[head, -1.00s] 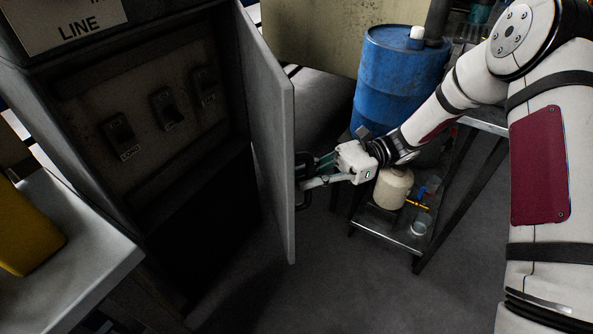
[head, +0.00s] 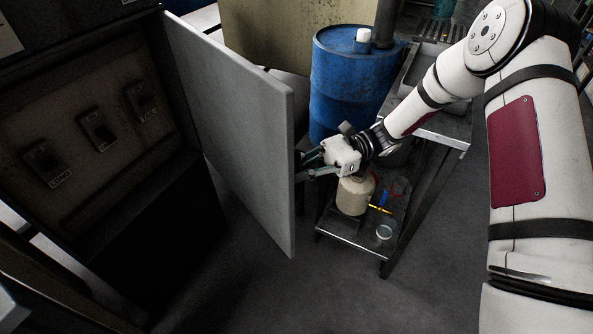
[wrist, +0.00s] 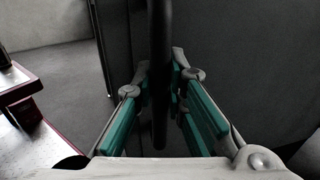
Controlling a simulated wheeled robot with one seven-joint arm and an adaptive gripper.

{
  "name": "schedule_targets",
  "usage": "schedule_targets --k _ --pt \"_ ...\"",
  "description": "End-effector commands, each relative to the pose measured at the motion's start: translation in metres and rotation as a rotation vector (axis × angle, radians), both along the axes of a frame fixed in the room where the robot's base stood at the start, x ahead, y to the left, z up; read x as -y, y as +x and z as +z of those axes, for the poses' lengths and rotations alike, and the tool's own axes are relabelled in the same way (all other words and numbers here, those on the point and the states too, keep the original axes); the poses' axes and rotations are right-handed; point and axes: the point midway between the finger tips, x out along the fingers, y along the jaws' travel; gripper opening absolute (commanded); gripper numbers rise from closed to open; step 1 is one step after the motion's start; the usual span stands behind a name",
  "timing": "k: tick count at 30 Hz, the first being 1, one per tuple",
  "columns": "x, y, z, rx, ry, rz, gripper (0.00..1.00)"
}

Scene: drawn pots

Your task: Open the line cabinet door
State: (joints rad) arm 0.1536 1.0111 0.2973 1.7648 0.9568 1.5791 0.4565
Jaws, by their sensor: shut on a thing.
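The line cabinet (head: 70,95) stands at the left in the head view, and its dark inside with several switches shows. Its grey door (head: 240,130) stands open, swung out toward the right. My gripper (head: 308,165) is at the door's outer face near its free edge. In the wrist view my gripper (wrist: 160,115) has its green-padded fingers on both sides of a dark upright bar, the door handle (wrist: 159,70), and is shut on it. In the head view the handle is mostly hidden behind the door edge and the fingers.
A blue drum (head: 350,80) stands behind my gripper. A metal cart (head: 400,225) with a beige jug (head: 354,195) and small items is close to the right of the door. The floor (head: 330,295) in front of the door is clear.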

Motion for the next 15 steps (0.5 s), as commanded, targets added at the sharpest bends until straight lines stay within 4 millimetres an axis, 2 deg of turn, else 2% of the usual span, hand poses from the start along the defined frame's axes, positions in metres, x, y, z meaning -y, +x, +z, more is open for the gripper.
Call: schedule_targets --k 3,4,6,15 --pt "0.0008 -0.0007 0.0006 -0.001 0.001 0.002 0.00" --pt "0.0008 -0.0007 0.0006 -0.001 0.000 0.002 0.19" --pt "0.0008 -0.0007 0.0005 -0.001 0.000 0.002 0.33" --pt "0.0004 -0.0004 0.0007 0.000 0.000 0.001 0.33"
